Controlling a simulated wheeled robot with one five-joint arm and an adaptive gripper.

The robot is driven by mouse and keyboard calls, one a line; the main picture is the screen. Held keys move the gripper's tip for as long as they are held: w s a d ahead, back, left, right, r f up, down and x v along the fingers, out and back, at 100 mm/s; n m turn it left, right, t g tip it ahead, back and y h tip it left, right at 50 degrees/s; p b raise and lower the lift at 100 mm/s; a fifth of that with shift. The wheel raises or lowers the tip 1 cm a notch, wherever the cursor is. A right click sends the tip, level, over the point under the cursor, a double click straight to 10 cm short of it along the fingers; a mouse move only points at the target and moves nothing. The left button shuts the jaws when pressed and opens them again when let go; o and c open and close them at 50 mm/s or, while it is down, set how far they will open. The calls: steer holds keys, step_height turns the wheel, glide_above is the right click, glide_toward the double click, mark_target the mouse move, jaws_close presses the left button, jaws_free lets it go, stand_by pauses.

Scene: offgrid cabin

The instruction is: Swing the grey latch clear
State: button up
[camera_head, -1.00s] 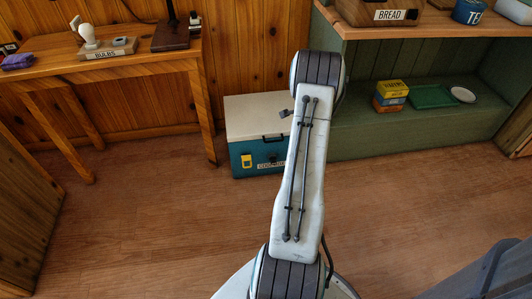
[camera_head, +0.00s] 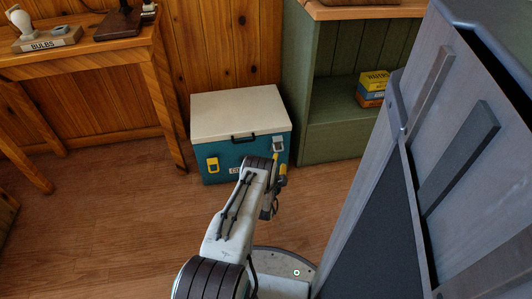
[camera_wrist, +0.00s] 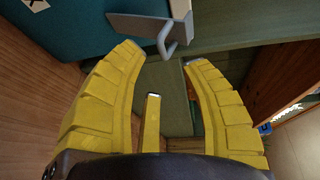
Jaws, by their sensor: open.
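A teal cooler box (camera_head: 242,158) with a white lid (camera_head: 238,112) stands shut on the floor against the wooden wall. A yellow latch (camera_head: 212,164) is on its front left. The grey latch (camera_head: 278,144) is on its front right. My gripper (camera_head: 278,174) has yellow fingers and is at the right of the cooler's front. In the wrist view my gripper (camera_wrist: 164,53) is open, with the loop just ahead of its fingertips. I cannot tell if they touch.
A large grey panelled object (camera_head: 455,150) stands close on the right. A green shelf unit (camera_head: 340,135) holding stacked boxes (camera_head: 372,88) is right of the cooler. A wooden table (camera_head: 90,58) stands left. Wooden floor (camera_head: 110,220) is free at the front left.

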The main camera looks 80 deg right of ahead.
mark_target(279, 151)
steer(key=shift+d+f+b, duration=0.25)
steer(key=shift+d+b, duration=1.55)
steer(key=shift+b, duration=0.05)
steer(key=shift+d+f+b, duration=0.2)
steer(key=shift+d+b, duration=1.55)
steer(key=shift+b, duration=0.05)
steer(key=shift+o, duration=0.3)
jaws_close()
